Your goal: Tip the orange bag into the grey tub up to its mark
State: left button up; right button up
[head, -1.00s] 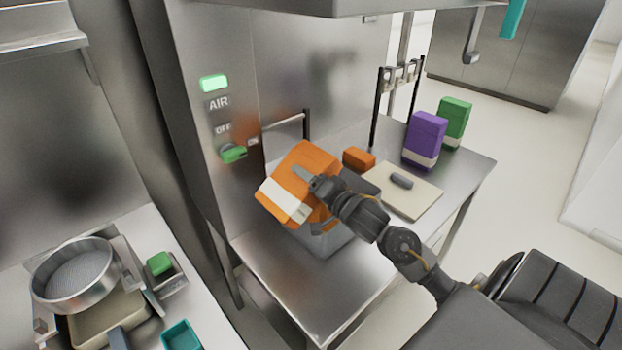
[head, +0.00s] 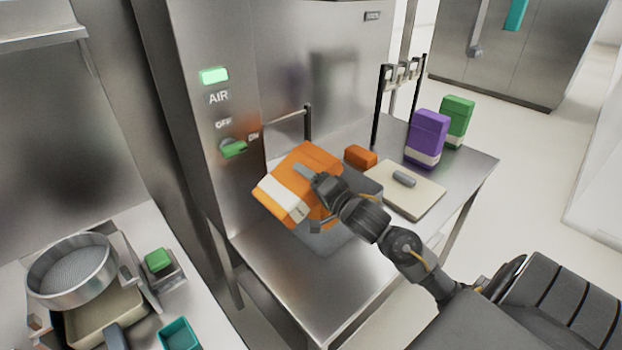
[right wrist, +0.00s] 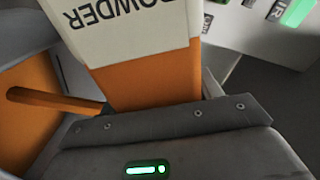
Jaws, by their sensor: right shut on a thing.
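The orange bag (head: 294,182) with a white label band is tilted over the grey tub (head: 340,240) on the steel table. My right gripper (head: 316,180) is shut on the bag's upper right side. In the right wrist view the bag (right wrist: 150,86) fills the upper middle, its "POWDER" lettering upside down. The bag and arm hide most of the tub's opening; its fill level and mark cannot be seen. My left gripper is not in view.
An orange block (head: 361,157) and a pale board (head: 405,190) with a grey-handled tool lie behind the tub. Purple (head: 427,138) and green (head: 456,122) packs stand at the back right. A sieve (head: 72,270) sits on the left counter. The table's front is clear.

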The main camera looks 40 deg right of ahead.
jog(key=shift+r, duration=0.1)
jog(key=shift+m+p, duration=0.3)
jog(key=shift+p, duration=0.05)
jog(key=shift+a+f+m+p, duration=0.1)
jog(key=shift+f+m+p, duration=1)
jog(key=shift+p, duration=0.45)
jog(key=shift+f+m+p, duration=1.1)
jog(key=shift+f+p, duration=0.05)
jog(key=shift+p, duration=0.1)
jog(key=shift+r, duration=0.1)
